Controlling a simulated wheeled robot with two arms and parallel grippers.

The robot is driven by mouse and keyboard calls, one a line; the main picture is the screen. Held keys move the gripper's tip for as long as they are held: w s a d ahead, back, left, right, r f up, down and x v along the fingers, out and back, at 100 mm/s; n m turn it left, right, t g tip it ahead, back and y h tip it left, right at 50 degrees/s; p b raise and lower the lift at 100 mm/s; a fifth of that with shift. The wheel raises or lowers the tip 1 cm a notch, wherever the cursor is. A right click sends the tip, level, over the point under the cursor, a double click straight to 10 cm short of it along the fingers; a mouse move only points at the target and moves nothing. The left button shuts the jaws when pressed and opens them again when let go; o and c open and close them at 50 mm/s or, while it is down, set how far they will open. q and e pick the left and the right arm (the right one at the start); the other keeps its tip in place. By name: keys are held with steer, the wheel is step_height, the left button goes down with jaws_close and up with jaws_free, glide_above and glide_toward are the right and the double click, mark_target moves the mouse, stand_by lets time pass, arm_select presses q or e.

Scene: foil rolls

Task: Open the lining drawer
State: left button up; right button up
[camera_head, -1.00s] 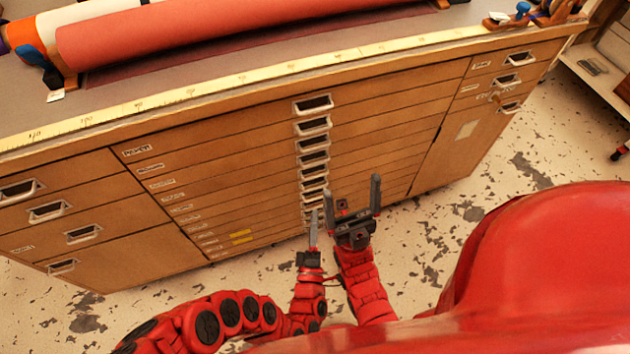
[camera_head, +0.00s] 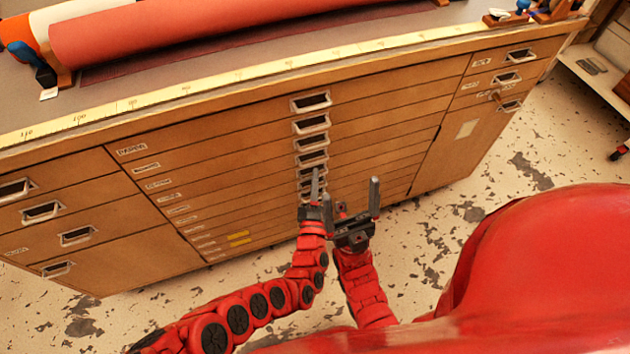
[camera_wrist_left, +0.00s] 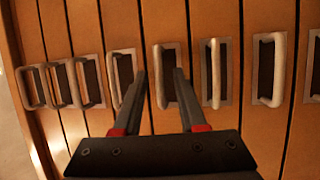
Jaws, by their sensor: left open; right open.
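The wooden cabinet's middle column holds a stack of shallow drawers (camera_head: 250,150) with metal cup handles (camera_head: 311,124), all closed. Their small labels (camera_head: 131,149) are too small to read, so I cannot tell which is the lining drawer. My left gripper (camera_head: 317,183) is open in front of the lower handles and partly hides them. In the left wrist view its two fingers (camera_wrist_left: 160,72) point at the drawer fronts, with one handle (camera_wrist_left: 160,80) showing between the tips; contact cannot be told. My right gripper (camera_head: 352,193) is open and empty, just right of the left one.
A red roll (camera_head: 230,28) lies on the cabinet top behind a yellow measuring strip (camera_head: 240,77). Side drawers with handles (camera_head: 41,211) stand left, more (camera_head: 507,78) at the right. The speckled floor (camera_head: 470,215) is clear right of my grippers.

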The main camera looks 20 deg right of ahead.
arm_select(q)
jaws_close()
steer(key=shift+f, duration=0.1)
stand_by(1.2)
